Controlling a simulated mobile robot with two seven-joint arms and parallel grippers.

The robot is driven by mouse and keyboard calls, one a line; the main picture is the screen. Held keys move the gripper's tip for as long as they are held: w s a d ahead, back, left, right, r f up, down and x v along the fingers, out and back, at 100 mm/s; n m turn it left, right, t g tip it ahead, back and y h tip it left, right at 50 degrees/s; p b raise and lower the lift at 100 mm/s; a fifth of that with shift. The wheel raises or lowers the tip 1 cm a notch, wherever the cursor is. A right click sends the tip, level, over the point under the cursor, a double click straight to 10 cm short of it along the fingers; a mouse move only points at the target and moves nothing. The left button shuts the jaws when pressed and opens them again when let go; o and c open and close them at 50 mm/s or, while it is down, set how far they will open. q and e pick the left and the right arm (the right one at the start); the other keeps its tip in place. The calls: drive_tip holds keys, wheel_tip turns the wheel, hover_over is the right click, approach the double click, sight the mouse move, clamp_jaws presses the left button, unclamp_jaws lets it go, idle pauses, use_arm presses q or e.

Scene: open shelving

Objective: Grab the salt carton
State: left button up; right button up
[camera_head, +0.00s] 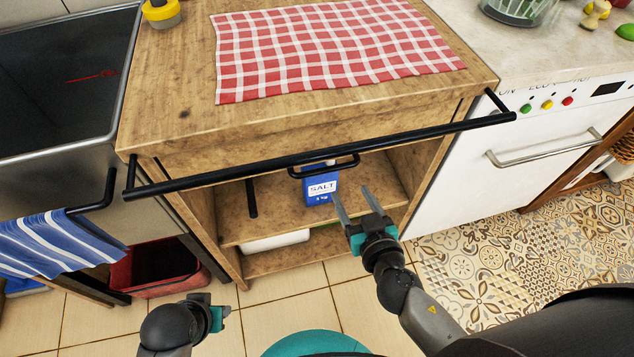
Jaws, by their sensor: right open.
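The salt carton (320,189) is blue with a white label reading SALT. It stands upright on the upper open shelf (270,226) of the wooden cabinet, below a black drawer handle that crosses in front of its top. My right gripper (355,199) is open and empty, its two fingers pointing toward the shelf just right of and in front of the carton, apart from it as far as I can tell. My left gripper (221,313) is low at the bottom left, away from the cabinet; its fingers do not show clearly.
A long black rail (330,155) runs across the cabinet front above the shelf. A white item (275,241) lies on the lower shelf. A red bin (155,268) stands on the floor at left. A white oven (540,150) is at right.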

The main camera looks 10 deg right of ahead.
approach(332, 162)
drive_tip(key=w, duration=0.5)
use_arm(q)
drive_tip(key=shift+w+r+b, duration=0.15)
drive_tip(key=shift+r+b, duration=0.15)
drive_tip(key=shift+r, duration=0.25)
drive_tip(key=shift+w+r+b, duration=0.15)
drive_tip(key=shift+r+b, duration=0.15)
drive_tip(key=shift+r, duration=0.2)
use_arm(e)
drive_tip(key=shift+f+x, duration=0.2)
drive_tip(key=shift+x, duration=0.95)
drive_tip(key=shift+f+x, duration=0.25)
drive_tip(key=shift+x, duration=0.9)
drive_tip(key=shift+s+a, duration=0.1)
drive_tip(key=shift+a, duration=0.1)
clamp_jaws()
drive_tip(key=shift+r, duration=0.2)
